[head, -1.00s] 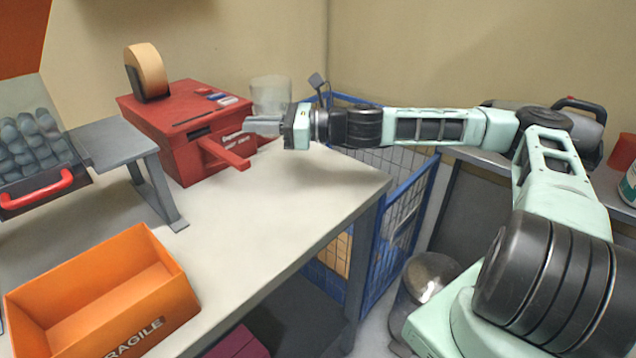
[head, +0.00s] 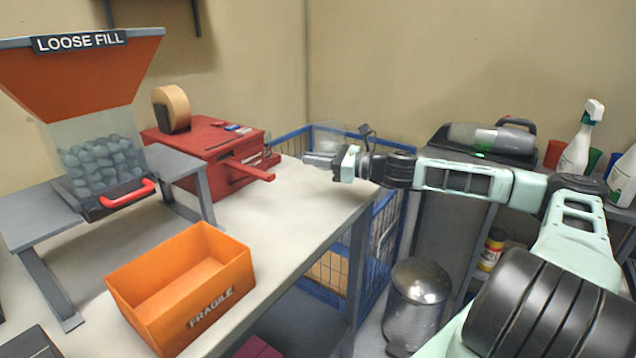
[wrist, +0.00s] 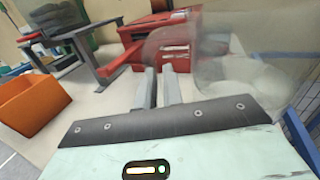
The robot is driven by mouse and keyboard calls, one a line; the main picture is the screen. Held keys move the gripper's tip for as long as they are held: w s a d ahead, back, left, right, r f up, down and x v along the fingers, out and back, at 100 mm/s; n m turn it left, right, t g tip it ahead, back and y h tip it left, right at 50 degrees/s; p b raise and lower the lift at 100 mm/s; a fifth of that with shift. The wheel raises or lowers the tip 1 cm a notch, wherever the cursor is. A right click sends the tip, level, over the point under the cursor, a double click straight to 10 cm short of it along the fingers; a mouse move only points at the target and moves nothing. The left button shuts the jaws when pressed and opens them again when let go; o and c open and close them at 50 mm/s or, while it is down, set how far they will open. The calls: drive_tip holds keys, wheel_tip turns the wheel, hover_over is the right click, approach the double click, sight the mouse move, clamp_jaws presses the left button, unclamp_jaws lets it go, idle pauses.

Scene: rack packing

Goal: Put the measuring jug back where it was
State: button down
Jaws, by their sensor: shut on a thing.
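The measuring jug (wrist: 245,75) is a clear, see-through vessel. In the wrist view it lies across my fingers and fills the upper right. In the head view it shows only faintly (head: 328,137), just behind my gripper (head: 322,160). My gripper is shut on the jug, holding it near the bench's far right corner. In the wrist view the two grey fingers (wrist: 162,88) point forward at the jug. The exact grip point and the jug's base are hard to make out through the clear wall.
A red tape dispenser box (head: 215,150) stands left of my gripper. An orange FRAGILE box (head: 190,280) sits at the bench front, beside the LOOSE FILL hopper (head: 85,100). A blue wire cage (head: 378,235) is beyond the bench's right edge. The bench middle (head: 290,225) is clear.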

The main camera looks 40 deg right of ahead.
drive_tip(key=shift+f, duration=2.7)
drive_tip(key=c, duration=1.5)
unclamp_jaws()
drive_tip(key=shift+f, duration=0.15)
drive_tip(key=shift+c, duration=0.2)
drive_tip(key=b+v, duration=0.1)
drive_tip(key=v, duration=1.1)
